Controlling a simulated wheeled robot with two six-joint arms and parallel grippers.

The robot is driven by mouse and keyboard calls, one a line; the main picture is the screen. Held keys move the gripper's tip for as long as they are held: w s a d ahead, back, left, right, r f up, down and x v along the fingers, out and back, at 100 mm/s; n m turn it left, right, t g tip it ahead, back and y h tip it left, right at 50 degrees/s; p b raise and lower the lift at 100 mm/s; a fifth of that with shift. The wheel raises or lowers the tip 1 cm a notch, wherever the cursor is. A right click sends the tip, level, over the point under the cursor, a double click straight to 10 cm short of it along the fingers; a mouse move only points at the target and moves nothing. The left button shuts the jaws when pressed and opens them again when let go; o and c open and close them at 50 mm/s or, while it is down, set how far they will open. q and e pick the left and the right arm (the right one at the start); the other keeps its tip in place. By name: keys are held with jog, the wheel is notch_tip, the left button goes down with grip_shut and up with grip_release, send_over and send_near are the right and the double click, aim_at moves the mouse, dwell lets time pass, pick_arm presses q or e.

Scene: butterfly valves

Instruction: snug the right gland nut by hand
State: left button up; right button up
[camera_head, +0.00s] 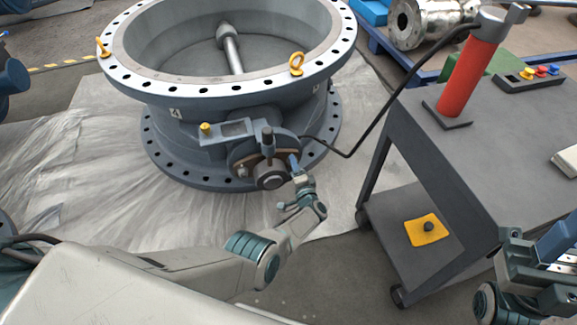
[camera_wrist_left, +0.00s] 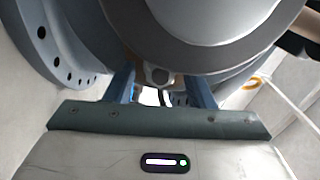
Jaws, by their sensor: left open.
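The big blue-grey butterfly valve (camera_head: 200,115) lies flat, and its shaft end and gland (camera_head: 268,172) face me. A small nut on the left side of the gland (camera_head: 243,173) shows in the head view. The right gland nut is hidden there by my left gripper (camera_head: 295,166), which is at the right side of the gland. In the left wrist view, my left gripper (camera_wrist_left: 161,88) is open, its two blue fingers apart. A hex nut (camera_wrist_left: 159,75) shows between them; I cannot tell whether they touch it. My right gripper (camera_head: 558,245) is at the lower right, its jaws unclear.
A dark cart (camera_head: 425,165) stands right of the valve, bearing a red cylinder (camera_head: 466,80) with a black cable running towards the valve. A yellow pad (camera_head: 427,230) is on its lower shelf. The grey sheet (camera_head: 75,180) left of the valve is clear.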

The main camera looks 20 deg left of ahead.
pick_arm(q)
jog(key=c, duration=1)
jog(key=shift+m, duration=0.3)
jog(key=shift+m+p, duration=0.45)
jog(key=shift+m, duration=2.65)
